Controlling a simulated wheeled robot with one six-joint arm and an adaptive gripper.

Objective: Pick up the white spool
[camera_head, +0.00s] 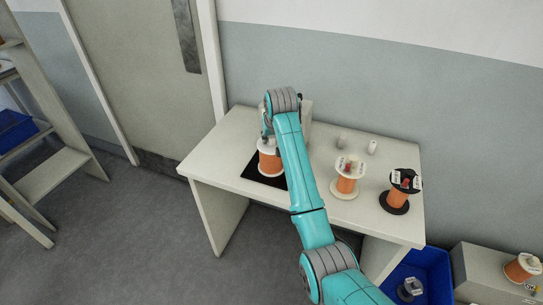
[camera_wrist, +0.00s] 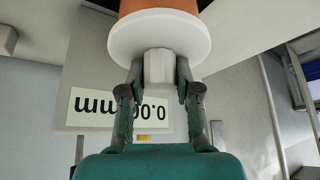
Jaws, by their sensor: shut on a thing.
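A white spool (camera_head: 269,160) with orange winding stands upright over a black mat (camera_head: 252,171) at the left of the table. Whether its base touches the mat is hard to tell. My gripper (camera_head: 266,134) is above it, partly hidden by my arm. In the wrist view, the spool's white flange (camera_wrist: 160,36) fills the top middle, with orange winding behind it. My gripper's fingers (camera_wrist: 160,75) are shut on the pale faceted knob at the spool's centre. A second white-flanged spool with orange winding (camera_head: 347,183) stands on the table right of my arm.
A black-flanged spool (camera_head: 397,197) stands at the table's right. Two small white pieces (camera_head: 372,147) stand near the wall. A grey box with a millimetre display (camera_wrist: 118,112) is behind my gripper. A blue bin (camera_head: 433,268) and a grey box (camera_head: 478,275) stand right of the table.

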